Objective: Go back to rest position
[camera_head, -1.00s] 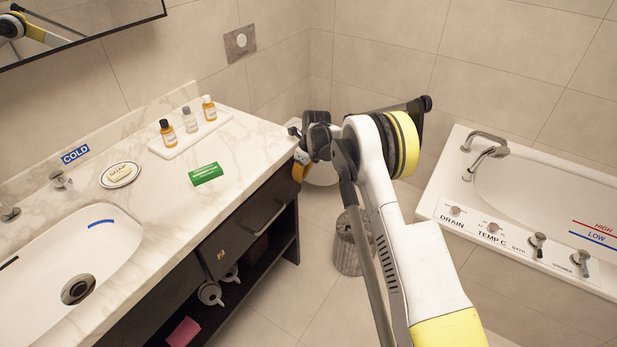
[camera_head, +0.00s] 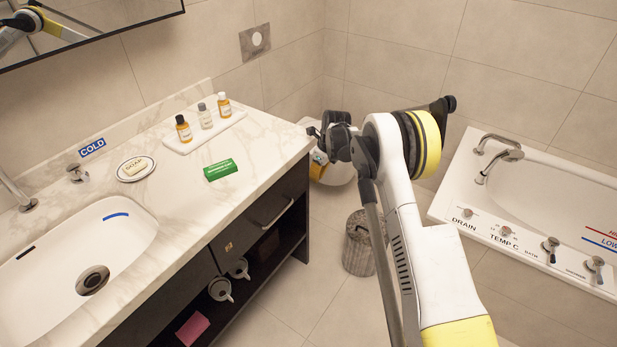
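My arm reaches up from the lower right of the head view, bent at a yellow and black joint. My gripper (camera_head: 314,133) is at the far end of the arm, just beyond the right end of the counter. It is small, dark and partly hidden by my own wrist, so I cannot tell whether its fingers are open or shut. I see nothing clearly held in it. The white toilet (camera_head: 340,172) is behind and below it.
The marble counter (camera_head: 255,160) holds a green box (camera_head: 220,170), a soap dish (camera_head: 136,168), and a tray (camera_head: 186,146) with three bottles. A metal bin (camera_head: 357,250) stands on the floor below my arm. The bathtub (camera_head: 450,200) is at right.

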